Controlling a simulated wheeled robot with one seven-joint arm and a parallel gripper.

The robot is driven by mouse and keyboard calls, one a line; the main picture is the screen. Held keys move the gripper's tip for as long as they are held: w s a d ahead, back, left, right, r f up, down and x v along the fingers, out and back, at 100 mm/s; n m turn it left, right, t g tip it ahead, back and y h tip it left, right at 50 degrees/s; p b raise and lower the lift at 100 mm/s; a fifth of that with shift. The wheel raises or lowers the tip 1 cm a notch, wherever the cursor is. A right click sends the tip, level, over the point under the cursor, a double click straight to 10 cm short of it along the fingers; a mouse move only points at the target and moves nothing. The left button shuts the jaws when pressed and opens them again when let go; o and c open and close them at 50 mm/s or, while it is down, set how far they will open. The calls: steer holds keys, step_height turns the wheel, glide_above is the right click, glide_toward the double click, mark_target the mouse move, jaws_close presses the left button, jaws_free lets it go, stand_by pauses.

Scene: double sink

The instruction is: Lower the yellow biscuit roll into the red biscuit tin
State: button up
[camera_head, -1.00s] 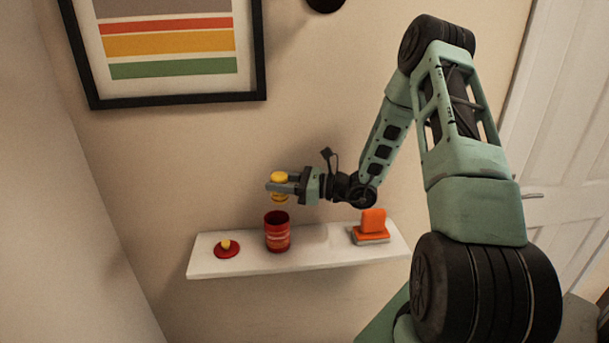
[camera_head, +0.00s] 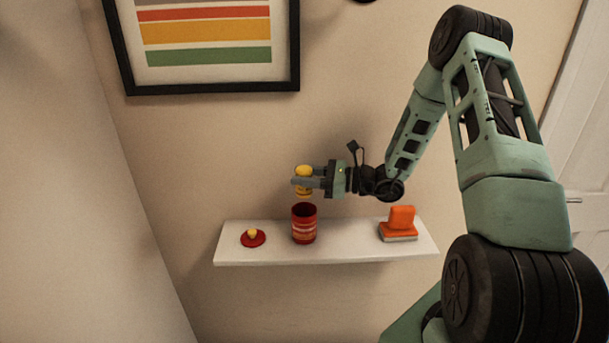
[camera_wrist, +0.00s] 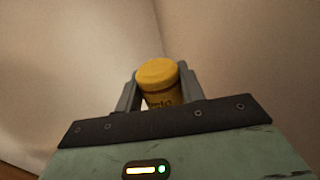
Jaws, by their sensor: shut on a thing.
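The yellow biscuit roll (camera_head: 303,172) is upright between the fingers of my gripper (camera_head: 306,182), which is shut on it. In the wrist view the yellow roll (camera_wrist: 159,80) shows its top and part of a label between the two grey fingers (camera_wrist: 160,92). The red biscuit tin (camera_head: 304,226) stands upright and open on the white shelf. In the head view the roll is just above the tin's mouth, with a small gap between them. The inside of the tin is mostly dark.
On the white shelf (camera_head: 345,252), a red lid with a yellow knob (camera_head: 253,238) lies left of the tin. An orange object on a grey base (camera_head: 399,226) stands at the right. A framed striped picture (camera_head: 205,90) hangs on the wall above.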

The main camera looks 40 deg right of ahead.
step_height(320, 180, down, 8)
steer(key=b, duration=0.5)
steer(key=shift+r, duration=0.1)
stand_by(0.6)
steer(key=o, duration=1.1)
step_height(320, 180, up, 10)
steer(key=shift+b, duration=1.1)
